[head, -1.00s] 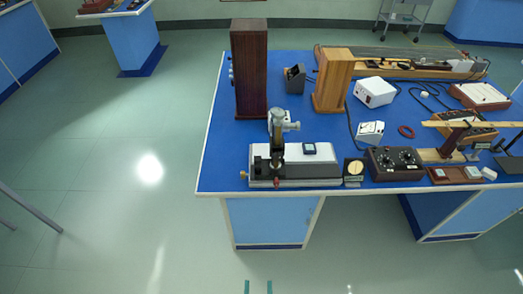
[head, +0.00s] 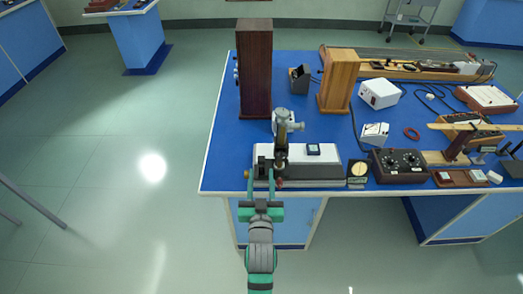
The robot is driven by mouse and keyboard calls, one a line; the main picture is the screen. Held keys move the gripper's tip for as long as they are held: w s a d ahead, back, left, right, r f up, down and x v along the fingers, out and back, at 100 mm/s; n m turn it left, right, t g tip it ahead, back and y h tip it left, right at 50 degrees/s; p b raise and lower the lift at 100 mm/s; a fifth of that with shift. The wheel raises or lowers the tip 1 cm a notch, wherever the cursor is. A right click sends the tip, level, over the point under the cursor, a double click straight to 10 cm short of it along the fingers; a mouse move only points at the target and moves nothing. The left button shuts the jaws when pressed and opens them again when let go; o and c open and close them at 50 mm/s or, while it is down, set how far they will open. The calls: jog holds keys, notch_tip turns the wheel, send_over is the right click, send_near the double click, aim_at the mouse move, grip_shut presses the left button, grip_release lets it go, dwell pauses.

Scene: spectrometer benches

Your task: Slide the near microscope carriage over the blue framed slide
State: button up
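The near microscope carriage (head: 281,135) stands upright near the left end of a long white-and-black base (head: 325,173) at the table's front edge. Its dark lower part has a small red knob. The small blue framed slide (head: 314,149) lies flat on the white top of the base, to the right of the carriage and apart from it. My gripper (head: 261,180) has two green fingers spread apart, reaching from the front towards the base, just below and left of the carriage. It looks empty. Whether a finger touches the carriage or base, I cannot tell.
A tall dark wooden box (head: 254,70) stands behind the carriage and a lighter wooden box (head: 338,82) behind the slide. A small round-dial meter (head: 358,169) and a dark two-dial box (head: 398,162) stand right of the base.

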jog(key=shift+w+r, duration=0.3)
jog(key=shift+w, duration=0.35)
jog(key=w, duration=1)
jog(key=shift+w, duration=0.1)
grip_shut()
